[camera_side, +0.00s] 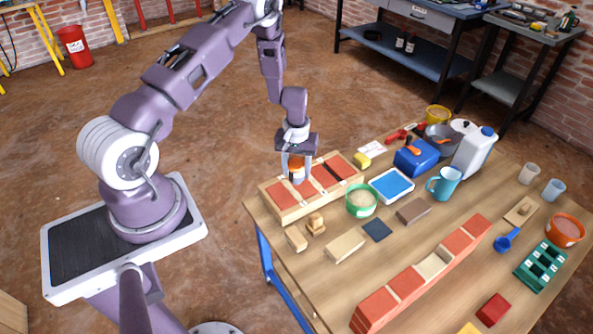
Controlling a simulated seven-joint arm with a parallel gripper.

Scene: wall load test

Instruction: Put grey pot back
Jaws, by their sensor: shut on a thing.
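The pot is upright between the fingers, at the tray's left-middle part. I cannot tell whether its base touches the tray. The fingers hide part of its sides.
A green bowl of tan grains (361,201) stands just right of the tray. A blue-lined tray (392,186), a blue mug (444,183) and a white jug (474,153) stand farther right. A row of red blocks (405,284) lies in front. Small wooden blocks (316,224) lie near the tray's front.

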